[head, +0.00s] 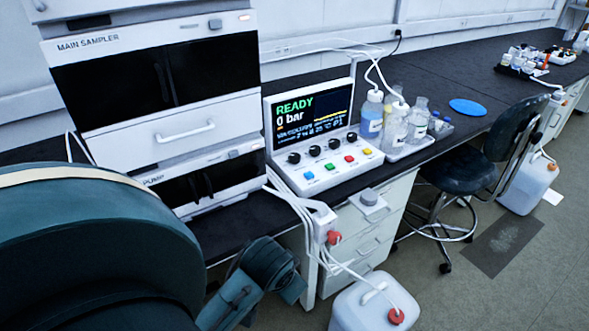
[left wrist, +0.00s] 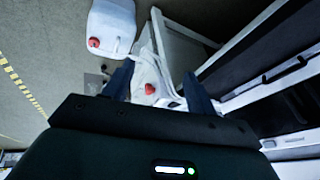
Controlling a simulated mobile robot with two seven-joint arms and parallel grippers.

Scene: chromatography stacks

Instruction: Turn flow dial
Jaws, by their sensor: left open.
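The control console (head: 320,172) stands on the dark bench in the head view. Its screen (head: 308,112) reads READY and 0 bar. A row of several black dials (head: 314,151) runs below the screen, with coloured buttons in front; the small labels are too blurred to tell which is the flow dial. My left arm fills the lower left. My left gripper (left wrist: 158,70) is open in the left wrist view, its fingers apart with nothing held. It is away from the dials, low by the bench front. My right gripper is not in view.
The sampler stack (head: 155,95) stands left of the console. Glass bottles (head: 395,125) stand in a tray at its right. White tubes hang over the bench edge past a red fitting (head: 333,238) to a white jug (head: 375,305) on the floor. A chair (head: 465,170) stands right.

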